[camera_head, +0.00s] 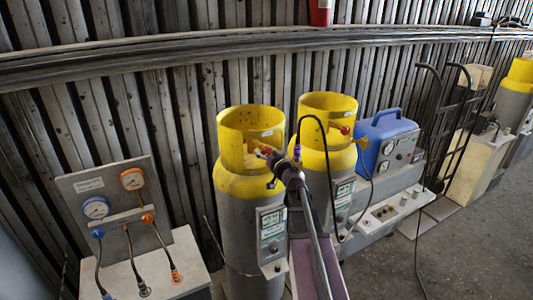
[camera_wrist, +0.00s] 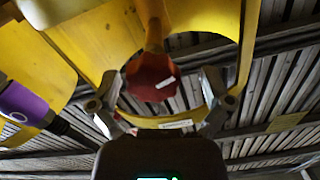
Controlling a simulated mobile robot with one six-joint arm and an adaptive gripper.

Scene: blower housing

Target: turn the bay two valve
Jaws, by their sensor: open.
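Two grey gas cylinders with yellow tops and open yellow collars stand against the wall in the head view, a left one (camera_head: 240,220) and a right one (camera_head: 345,185). My gripper (camera_head: 268,153) is at the collar opening of the left cylinder. In the wrist view, a red valve knob (camera_wrist: 152,78) on a brass-coloured stem sits between the spread fingers of my gripper (camera_wrist: 158,92). I see no clear contact with it. Another red valve knob (camera_head: 344,129) shows inside the right collar. The bay labels are too small to read.
A gauge panel (camera_head: 112,195) with hoses stands at left. A blue machine (camera_head: 388,140) sits right of the cylinders, with a black hand truck (camera_head: 452,125) beyond. A black hose loops by the right cylinder. The yellow collar wall (camera_wrist: 245,50) rises close around the fingers.

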